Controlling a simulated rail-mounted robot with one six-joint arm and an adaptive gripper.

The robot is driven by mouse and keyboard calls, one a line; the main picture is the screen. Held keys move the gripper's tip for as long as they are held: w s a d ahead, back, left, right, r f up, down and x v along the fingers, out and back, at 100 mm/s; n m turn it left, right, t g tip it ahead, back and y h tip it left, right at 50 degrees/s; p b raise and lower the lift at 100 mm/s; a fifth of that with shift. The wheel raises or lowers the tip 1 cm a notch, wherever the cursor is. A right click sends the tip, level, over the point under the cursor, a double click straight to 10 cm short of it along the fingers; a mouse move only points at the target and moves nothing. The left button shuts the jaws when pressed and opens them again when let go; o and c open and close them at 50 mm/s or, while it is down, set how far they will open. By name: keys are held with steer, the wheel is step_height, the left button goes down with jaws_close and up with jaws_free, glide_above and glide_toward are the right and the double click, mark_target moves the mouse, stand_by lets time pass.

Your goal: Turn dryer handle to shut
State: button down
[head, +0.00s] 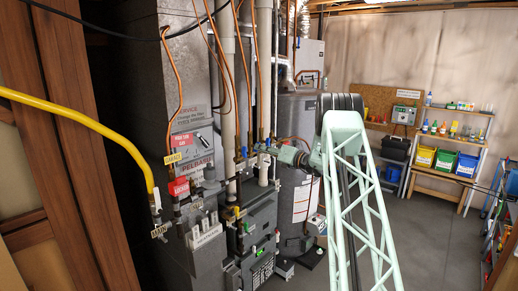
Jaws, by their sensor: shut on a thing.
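My gripper (263,149) reaches in from the right to the gas pipes in front of the furnace. It is shut at a small valve handle on the pipework, which is mostly hidden by the fingers. I cannot read a dryer label there, and the handle's angle is too small to tell. A bit of blue (268,142) shows just above the fingers. A yellow tag (172,158) and a red tag (179,187) hang on pipes to the left. Another yellow tag (159,231) is lower, by the yellow gas hose (95,125).
The grey furnace (190,95) stands behind the pipes. Copper and white pipes (228,80) run down close to my gripper. A grey water heater tank (298,110) is behind my arm. Shelves with bins (445,160) stand at the back right. The floor (425,235) right of my arm is clear.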

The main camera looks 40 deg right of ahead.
steer(key=shift+m+p, duration=1)
steer(key=shift+m, duration=4.5)
steer(key=c, duration=2.6)
jaws_free()
steer(key=shift+c, duration=0.2)
steer(key=v, duration=0.7)
